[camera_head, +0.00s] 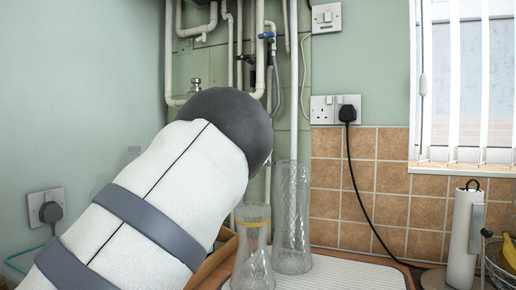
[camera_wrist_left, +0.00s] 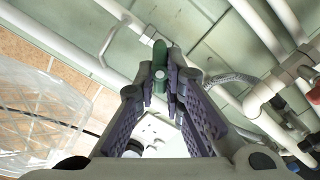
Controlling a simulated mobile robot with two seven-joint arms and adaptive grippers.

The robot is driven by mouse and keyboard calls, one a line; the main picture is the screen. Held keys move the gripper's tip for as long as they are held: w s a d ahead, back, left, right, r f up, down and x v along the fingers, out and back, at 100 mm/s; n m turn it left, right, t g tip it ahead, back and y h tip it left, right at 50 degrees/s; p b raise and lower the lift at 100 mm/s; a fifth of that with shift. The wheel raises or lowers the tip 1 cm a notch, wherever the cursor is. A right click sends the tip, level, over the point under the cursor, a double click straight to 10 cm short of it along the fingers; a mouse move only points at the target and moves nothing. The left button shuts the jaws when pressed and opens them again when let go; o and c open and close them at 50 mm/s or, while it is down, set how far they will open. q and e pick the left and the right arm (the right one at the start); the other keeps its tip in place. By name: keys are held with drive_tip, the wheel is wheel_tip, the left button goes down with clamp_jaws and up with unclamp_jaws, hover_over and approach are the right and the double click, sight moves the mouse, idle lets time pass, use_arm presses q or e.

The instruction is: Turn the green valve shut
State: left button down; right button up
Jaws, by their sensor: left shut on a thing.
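The green valve's handle (camera_wrist_left: 159,52) shows in the left wrist view as a narrow green piece between the tips of my left gripper (camera_wrist_left: 161,66). The two purple-padded fingers are shut on it from both sides. The rest of the valve's body is largely hidden by the fingers. In the head view my left arm comes in from the left and covers its own gripper and the green valve. My right gripper shows in neither view.
White pipes (camera_head: 169,50) run up the green wall. A blue-handled valve (camera_head: 266,35) is on them, and a red-handled valve (camera_wrist_left: 281,75) shows at right in the wrist view. Two clear glass vessels (camera_head: 292,215) (camera_head: 253,250) stand close by my arm. A black cable (camera_head: 352,185) hangs from the socket.

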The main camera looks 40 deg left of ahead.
use_arm(q)
drive_tip(key=shift+f+m, duration=0.2)
drive_tip(key=shift+m, duration=3.4)
drive_tip(key=c, duration=1.7)
unclamp_jaws()
